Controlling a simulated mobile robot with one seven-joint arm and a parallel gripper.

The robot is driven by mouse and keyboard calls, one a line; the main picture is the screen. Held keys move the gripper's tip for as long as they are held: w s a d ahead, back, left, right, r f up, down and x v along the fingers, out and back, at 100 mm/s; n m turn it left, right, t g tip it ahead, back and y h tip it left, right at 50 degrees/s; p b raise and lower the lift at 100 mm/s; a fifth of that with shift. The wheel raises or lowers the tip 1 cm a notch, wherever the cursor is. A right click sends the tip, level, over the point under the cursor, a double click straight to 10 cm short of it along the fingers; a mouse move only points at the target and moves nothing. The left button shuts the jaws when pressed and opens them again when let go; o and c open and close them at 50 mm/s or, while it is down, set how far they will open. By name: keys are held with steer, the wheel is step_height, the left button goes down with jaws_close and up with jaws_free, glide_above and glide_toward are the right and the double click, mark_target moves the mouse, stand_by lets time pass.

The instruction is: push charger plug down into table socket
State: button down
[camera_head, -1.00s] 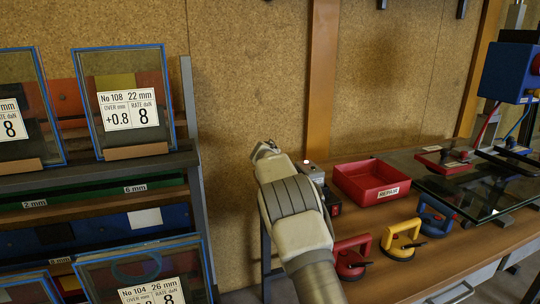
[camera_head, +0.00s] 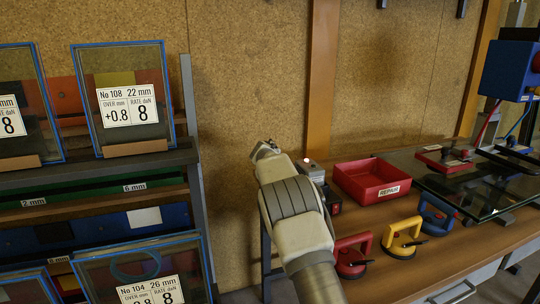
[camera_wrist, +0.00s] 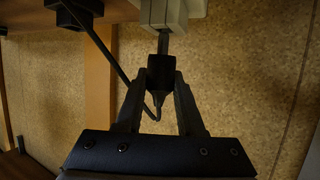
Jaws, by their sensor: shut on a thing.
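In the wrist view, my gripper (camera_wrist: 160,88) is shut on a black charger plug (camera_wrist: 160,72), one finger on each side. A narrow grey part runs from the plug up to a pale block (camera_wrist: 172,12) at the top edge. I cannot tell whether this block is the socket or how far the plug is in it. A thin black cable (camera_wrist: 108,55) hangs beside the plug and loops below it. In the head view, my arm hides the plug and the fingertips. A grey box (camera_head: 312,171) with a small white light stands on the table just right of my wrist.
A red tray (camera_head: 350,180) stands right of the box. Red (camera_head: 350,262), yellow (camera_head: 402,240) and blue (camera_head: 436,216) suction cups stand near the table's front. A glass pane (camera_head: 478,190) lies at the right. A rack of framed panes (camera_head: 122,82) stands left.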

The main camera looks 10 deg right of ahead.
steer(key=shift+f+b, duration=0.95)
steer(key=shift+c, duration=2.2)
jaws_free()
steer(key=shift+s+a+r, duration=0.15)
steer(key=shift+s+a, duration=0.15)
steer(key=shift+s, duration=0.15)
steer(key=b+v, duration=0.3)
steer(key=v, duration=1.3)
steer(key=shift+s, duration=0.25)
steer(key=shift+d, duration=0.1)
